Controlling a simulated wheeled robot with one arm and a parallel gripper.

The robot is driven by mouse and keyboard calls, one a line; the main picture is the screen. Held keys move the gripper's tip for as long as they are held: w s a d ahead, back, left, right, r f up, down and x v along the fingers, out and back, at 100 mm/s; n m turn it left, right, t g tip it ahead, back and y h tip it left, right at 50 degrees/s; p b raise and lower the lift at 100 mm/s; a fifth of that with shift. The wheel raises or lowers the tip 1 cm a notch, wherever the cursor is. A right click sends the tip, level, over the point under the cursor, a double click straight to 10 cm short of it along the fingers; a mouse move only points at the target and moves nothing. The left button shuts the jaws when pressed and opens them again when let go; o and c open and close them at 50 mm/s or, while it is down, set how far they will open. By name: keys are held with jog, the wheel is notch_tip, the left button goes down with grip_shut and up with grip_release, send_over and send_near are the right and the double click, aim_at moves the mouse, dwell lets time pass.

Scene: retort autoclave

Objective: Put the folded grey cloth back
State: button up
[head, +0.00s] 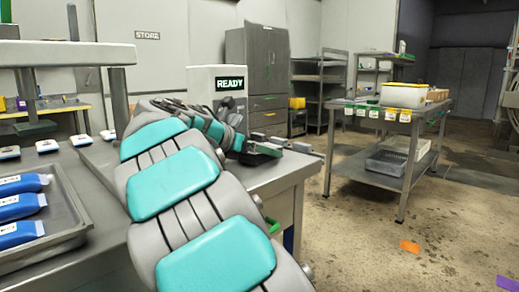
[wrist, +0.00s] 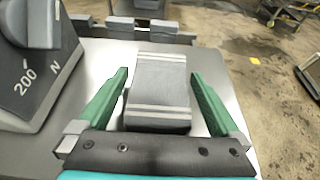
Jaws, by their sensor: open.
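The folded grey cloth (wrist: 158,95), with pale stripes near both ends, lies on the steel table top (wrist: 215,60) in the wrist view. My gripper (wrist: 160,76) is open, with one green finger to the left of the cloth and one to the right. A strip of table shows between the cloth and each finger, so they look apart. In the head view my gripper (head: 264,150) is low over the table near its right end, and I cannot make out the cloth there.
A device marked 200 N (wrist: 35,75) stands close on the left in the wrist view. A white unit reading READY (head: 218,83) stands behind my gripper. A tray (head: 70,225) of blue tubes is at left. A cart (head: 400,120) stands right, across open floor.

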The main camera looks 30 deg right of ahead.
jog(key=shift+a+r, duration=0.15)
jog(key=shift+r, duration=0.05)
jog(key=p+v, duration=0.1)
jog(key=v, duration=1)
jog(key=shift+s+a+r, duration=0.15)
jog(key=shift+s+a, duration=0.05)
jog(key=shift+a, duration=0.05)
jog(key=shift+c, duration=0.4)
dwell(1.4)
